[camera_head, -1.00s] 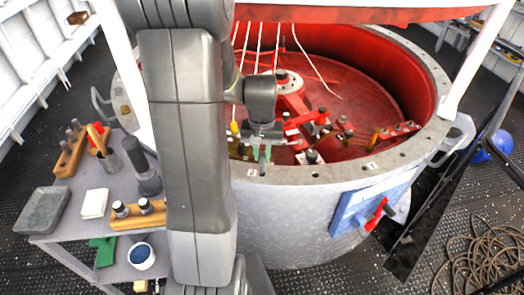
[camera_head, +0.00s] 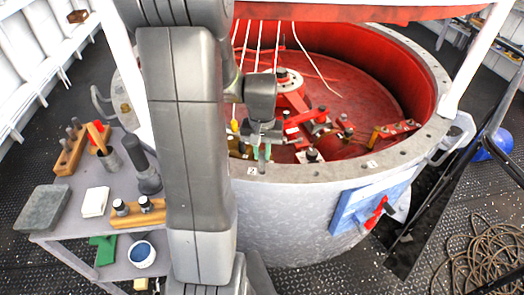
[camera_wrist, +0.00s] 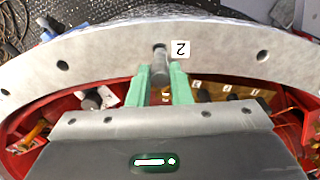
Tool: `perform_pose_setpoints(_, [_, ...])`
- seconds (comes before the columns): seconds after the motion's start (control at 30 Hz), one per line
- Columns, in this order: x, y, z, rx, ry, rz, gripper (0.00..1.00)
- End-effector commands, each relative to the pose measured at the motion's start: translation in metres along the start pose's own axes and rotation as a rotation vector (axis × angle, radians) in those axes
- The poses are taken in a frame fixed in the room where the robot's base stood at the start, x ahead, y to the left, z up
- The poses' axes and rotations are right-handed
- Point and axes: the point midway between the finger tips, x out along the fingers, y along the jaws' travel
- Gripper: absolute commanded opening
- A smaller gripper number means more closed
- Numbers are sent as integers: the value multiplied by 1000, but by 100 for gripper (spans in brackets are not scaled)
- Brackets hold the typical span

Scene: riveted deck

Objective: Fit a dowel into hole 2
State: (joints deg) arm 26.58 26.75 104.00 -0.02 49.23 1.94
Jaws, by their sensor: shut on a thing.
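My gripper (camera_head: 262,145) is over the near rim of the large round vessel (camera_head: 300,172), with its green fingers pointing down. In the wrist view the green fingers (camera_wrist: 160,78) are shut on a grey dowel (camera_wrist: 158,72), which also shows in the head view (camera_head: 262,160). The dowel's far end is at hole 2 (camera_wrist: 158,46), beside the white "2" label (camera_wrist: 180,49). Part of the dark hole shows past the dowel's end. I cannot tell whether the tip is in the hole or just above it. The label also shows in the head view (camera_head: 252,170).
A grey cart (camera_head: 75,225) at the left carries a wooden rack (camera_head: 68,158) with several dowels, a wooden block (camera_head: 128,219) and a dark cylinder (camera_head: 148,180). The vessel's red interior (camera_head: 360,95) holds fittings. A coiled rope (camera_head: 480,250) lies on the deck at right.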

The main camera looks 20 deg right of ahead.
Motion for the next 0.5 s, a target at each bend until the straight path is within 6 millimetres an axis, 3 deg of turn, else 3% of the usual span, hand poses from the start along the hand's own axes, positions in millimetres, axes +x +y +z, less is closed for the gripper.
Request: perform_pose_setpoints(0.5, [9, 0, 0, 0, 0, 0, 0])
